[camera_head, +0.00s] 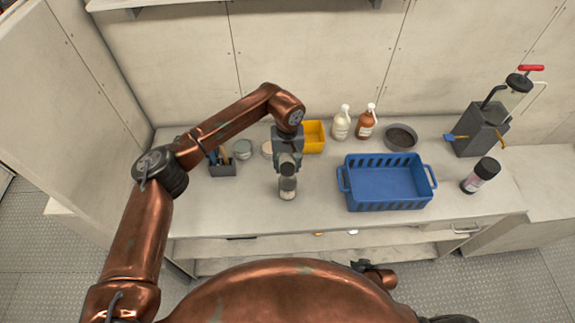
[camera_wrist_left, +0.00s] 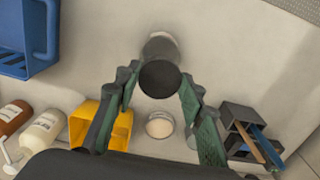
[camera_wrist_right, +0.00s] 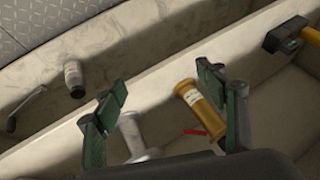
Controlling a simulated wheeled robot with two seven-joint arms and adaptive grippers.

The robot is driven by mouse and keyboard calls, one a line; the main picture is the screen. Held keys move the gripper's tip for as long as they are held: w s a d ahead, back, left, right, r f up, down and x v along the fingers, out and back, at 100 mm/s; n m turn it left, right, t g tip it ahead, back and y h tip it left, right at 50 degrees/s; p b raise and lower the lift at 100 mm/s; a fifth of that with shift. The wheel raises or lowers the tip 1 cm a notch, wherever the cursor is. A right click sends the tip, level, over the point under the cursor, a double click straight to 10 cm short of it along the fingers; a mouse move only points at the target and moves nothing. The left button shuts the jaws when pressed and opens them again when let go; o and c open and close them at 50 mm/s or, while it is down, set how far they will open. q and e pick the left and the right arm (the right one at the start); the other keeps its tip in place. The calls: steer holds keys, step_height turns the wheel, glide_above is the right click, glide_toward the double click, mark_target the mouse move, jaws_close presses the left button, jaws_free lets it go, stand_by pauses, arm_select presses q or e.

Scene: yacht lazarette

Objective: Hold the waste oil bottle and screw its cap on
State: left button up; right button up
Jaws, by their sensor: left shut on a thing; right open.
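A small grey bottle (camera_head: 288,188) with a pale label stands upright in front of my left gripper's fingers (camera_head: 288,166), near the front of the worktop. My left gripper is shut on this bottle at its upper end, from above. In the left wrist view, the bottle's dark round top (camera_wrist_left: 160,79) shows between the two fingers (camera_wrist_left: 157,92). I cannot tell whether the dark top is a separate cap, or whether the bottle's base touches the worktop. My right gripper (camera_wrist_right: 165,98) is open and empty, low by the shelf below the worktop.
A blue basket (camera_head: 387,208) stands right of the bottle, with a black-capped bottle (camera_head: 480,176) beyond it. A gold cylinder (camera_wrist_right: 201,108) lies near my right gripper.

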steer(key=w+a+r+n+y, duration=0.1)
steer(key=w+a+r+y, duration=0.1)
steer(key=a+r, duration=0.5)
steer(key=w+a+r+n+y, duration=0.1)
steer(key=w+a+r+y, duration=0.2)
steer(key=r, duration=0.6)
steer(key=s+a+r+n+g+y, duration=0.1)
steer(key=s+a+r+n+y, duration=0.25)
steer(key=a+r, duration=0.95)
steer(key=n+t+h, duration=0.2)
steer(key=n+h, duration=0.1)
steer(key=n, duration=0.3)
glide_toward(290, 190)
steer(key=shift+y, duration=0.25)
steer(key=f, duration=0.2)
steer(key=w+f, duration=0.2)
steer(key=f, duration=0.1)
steer(key=shift+w+d+f, duration=0.1)
steer(key=shift+f, duration=0.25)
steer(key=shift+w, duration=0.25)
steer(key=shift+w+n, duration=0.2)
steer(key=shift+n, duration=0.05)
steer(key=shift+x, duration=4.85)
steer(key=shift+c, duration=0.6)
